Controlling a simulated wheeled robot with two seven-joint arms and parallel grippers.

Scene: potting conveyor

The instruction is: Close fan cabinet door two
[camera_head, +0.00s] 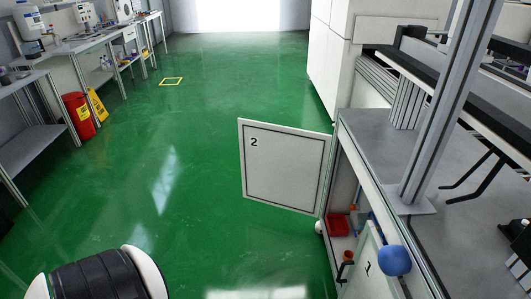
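The white cabinet door marked 2 (285,175) stands swung out from the cabinet (345,195) into the aisle. Its face with a thin dark border is toward me, and its right edge meets the cabinet front. The cabinet interior behind it is partly visible, with a red bin (339,224) inside. A second door marked 1 (374,275) is nearer, at the bottom, and also looks open; its lower part is cut off. Neither gripper is in view; only a black and white link of my arm shows at bottom left.
A blue ball-shaped thing (395,260) is beside door 1. A metal post (445,110) rises from the bench top at right. A red bin (79,117) and yellow sign (97,105) stand by the left benches. The green floor (185,160) left of door 2 is clear.

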